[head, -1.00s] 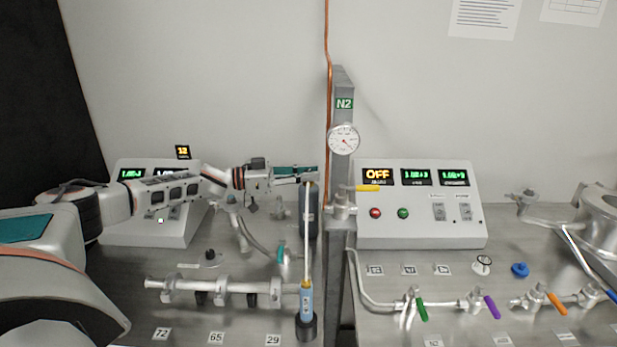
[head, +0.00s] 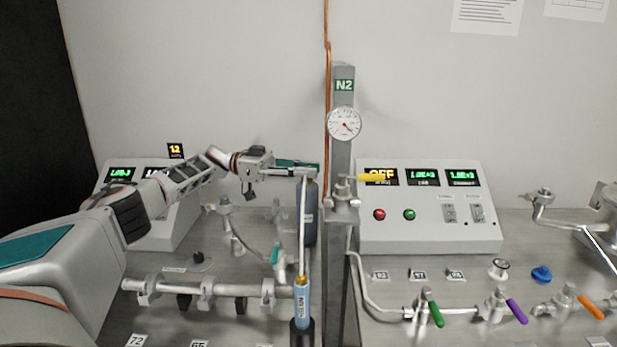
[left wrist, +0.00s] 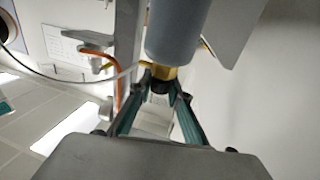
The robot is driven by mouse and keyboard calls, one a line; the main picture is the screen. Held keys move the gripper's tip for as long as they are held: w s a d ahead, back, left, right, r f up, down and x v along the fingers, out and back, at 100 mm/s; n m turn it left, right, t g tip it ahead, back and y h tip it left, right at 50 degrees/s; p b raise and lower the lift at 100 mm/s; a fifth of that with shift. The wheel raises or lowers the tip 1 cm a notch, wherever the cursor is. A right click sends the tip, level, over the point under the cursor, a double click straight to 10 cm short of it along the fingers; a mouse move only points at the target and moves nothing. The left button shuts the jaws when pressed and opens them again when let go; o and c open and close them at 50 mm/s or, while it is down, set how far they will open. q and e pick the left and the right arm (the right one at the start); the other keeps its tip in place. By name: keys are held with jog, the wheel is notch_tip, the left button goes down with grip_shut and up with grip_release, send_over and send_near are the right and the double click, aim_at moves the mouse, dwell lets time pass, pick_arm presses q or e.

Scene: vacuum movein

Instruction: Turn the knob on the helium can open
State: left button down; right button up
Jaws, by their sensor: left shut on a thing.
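The helium can seems to be the dark grey cylinder (head: 311,215) behind the thin white tube, left of the N2 post. In the left wrist view the grey can body (left wrist: 178,30) shows with a brass fitting (left wrist: 164,73) and a black knob (left wrist: 160,87) at its end. My left gripper (head: 305,168) is at the top of the can. In the left wrist view its teal fingers (left wrist: 158,95) are shut on the black knob, one on each side. The knob's turn angle cannot be told. My right gripper is out of view.
The N2 post (head: 343,260) with a gauge (head: 344,124) and yellow-handled valve (head: 370,178) stands just right of the can. A thin white tube (head: 302,230) runs down to a blue handle (head: 302,303) in front. A control box (head: 430,232) is at right.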

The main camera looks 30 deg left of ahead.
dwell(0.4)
pick_arm(q)
jog(key=c, duration=1.8)
grip_release()
jog(key=shift+d, duration=0.1)
jog(key=shift+c, duration=0.2)
jog(key=shift+r, duration=0.15)
notch_tip(320, 180, up, 10)
jog(key=shift+f, duration=0.1)
